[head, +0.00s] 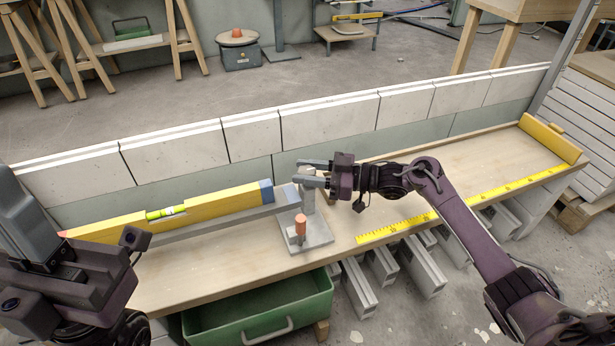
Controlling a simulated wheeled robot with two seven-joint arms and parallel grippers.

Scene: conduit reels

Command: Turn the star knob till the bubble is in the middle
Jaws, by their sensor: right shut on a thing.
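A yellow spirit level (215,203) with a blue end lies along a grey bar on the bench, rising to the right. Its green vial (166,212) faces up; the bubble is too small to place. A grey stand (315,234) on a flat plate is at the bar's right end, with an orange-topped peg (300,224) in front. My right gripper (302,171) reaches in from the right at the top of the stand, its fingers closed on the star knob, which they mostly hide. My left gripper (70,265) is at the lower left, apart from the level; its fingertips do not show clearly.
A yellow ruler (445,212) lies along the front edge of the wooden bench (440,180). A yellow block (550,140) stands at its right end. A green drawer (262,310) is under the front. Pale blocks (330,120) line the back.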

